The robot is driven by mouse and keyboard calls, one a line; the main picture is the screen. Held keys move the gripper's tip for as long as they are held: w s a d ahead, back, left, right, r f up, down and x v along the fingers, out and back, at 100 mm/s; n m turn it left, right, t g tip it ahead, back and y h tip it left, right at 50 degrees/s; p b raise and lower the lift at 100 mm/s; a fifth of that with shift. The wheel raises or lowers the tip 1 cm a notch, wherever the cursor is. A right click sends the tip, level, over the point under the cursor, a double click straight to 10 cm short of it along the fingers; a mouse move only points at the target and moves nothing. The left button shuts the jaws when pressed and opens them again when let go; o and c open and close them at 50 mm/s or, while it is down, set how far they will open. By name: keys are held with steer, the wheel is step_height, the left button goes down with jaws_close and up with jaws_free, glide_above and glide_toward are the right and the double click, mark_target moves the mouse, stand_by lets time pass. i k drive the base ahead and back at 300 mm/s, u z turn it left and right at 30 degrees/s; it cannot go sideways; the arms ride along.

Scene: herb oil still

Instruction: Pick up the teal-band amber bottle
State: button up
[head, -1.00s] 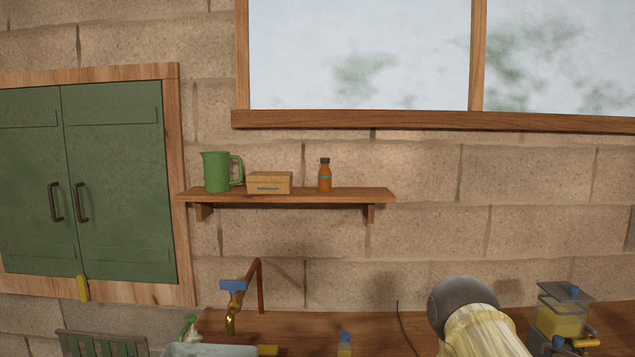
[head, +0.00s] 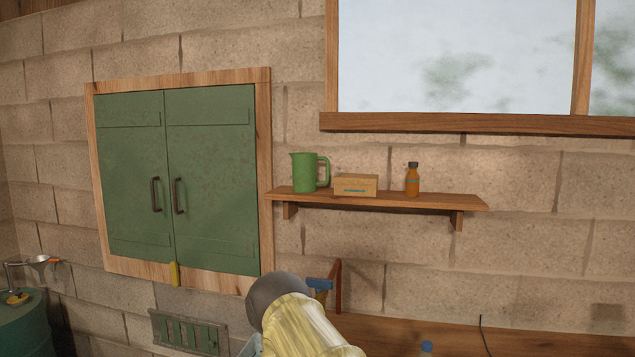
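The teal-band amber bottle (head: 412,181) stands upright on the wooden wall shelf (head: 440,202), toward its right end. It has a dark cap and a thin teal band. Nothing covers it. A part of my own arm shows at the bottom centre of the head view, below and to the left of the bottle. My gripper itself is not visible.
A green jug (head: 305,172) and a cardboard box (head: 356,185) stand left of the bottle. A green cupboard (head: 210,190) with shut doors is at left. A blue-handled tap (head: 320,284) and a wooden counter (head: 420,335) are below. The shelf's right end is bare.

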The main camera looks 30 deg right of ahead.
mark_target(411, 177)
steer(key=u, duration=1.85)
steer(key=k, duration=1.2)
steer(key=z, duration=2.05)
